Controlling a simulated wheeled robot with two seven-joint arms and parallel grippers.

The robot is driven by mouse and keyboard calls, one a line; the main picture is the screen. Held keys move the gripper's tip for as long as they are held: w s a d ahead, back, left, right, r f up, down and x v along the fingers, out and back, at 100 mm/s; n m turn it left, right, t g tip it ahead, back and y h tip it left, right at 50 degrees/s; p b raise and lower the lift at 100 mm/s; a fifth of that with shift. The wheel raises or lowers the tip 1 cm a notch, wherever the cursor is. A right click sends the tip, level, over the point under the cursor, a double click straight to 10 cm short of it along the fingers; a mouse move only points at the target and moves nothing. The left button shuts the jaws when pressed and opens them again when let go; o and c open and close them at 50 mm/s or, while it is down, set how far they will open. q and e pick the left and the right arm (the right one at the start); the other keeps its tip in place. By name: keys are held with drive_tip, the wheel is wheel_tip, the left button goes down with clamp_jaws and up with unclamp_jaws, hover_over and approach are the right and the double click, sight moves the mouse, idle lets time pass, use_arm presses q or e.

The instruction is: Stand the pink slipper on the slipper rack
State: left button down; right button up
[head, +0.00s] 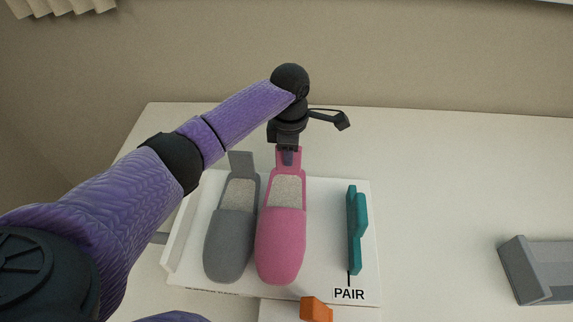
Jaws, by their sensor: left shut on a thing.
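The pink slipper (281,244) lies on the white slipper rack (333,207), toe toward me, right beside a grey slipper (230,245). Its heel tab points away from me. My left gripper (288,157) comes down from above and is shut on the heel tab of the pink slipper. I cannot tell whether the sole bears fully on the rack. The rack carries a label reading "PAIR" at its front right. My right gripper is not in view.
A teal upright piece (357,230) stands on the rack, right of the pink slipper. An orange object (316,309) is at the front edge. A grey tray-like object (537,270) lies at the far right. The surface between is clear. A wall rises behind.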

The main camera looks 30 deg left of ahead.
use_arm(q)
wheel_tip(320, 180, down, 3)
drive_tip(key=shift+r+b, duration=0.15)
drive_tip(key=shift+b, duration=0.25)
drive_tip(key=shift+r, duration=0.1)
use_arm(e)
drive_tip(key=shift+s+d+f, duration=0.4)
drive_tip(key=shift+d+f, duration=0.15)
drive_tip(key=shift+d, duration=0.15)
use_arm(q)
drive_tip(key=c, duration=0.7)
unclamp_jaws()
drive_tip(key=shift+o, duration=0.2)
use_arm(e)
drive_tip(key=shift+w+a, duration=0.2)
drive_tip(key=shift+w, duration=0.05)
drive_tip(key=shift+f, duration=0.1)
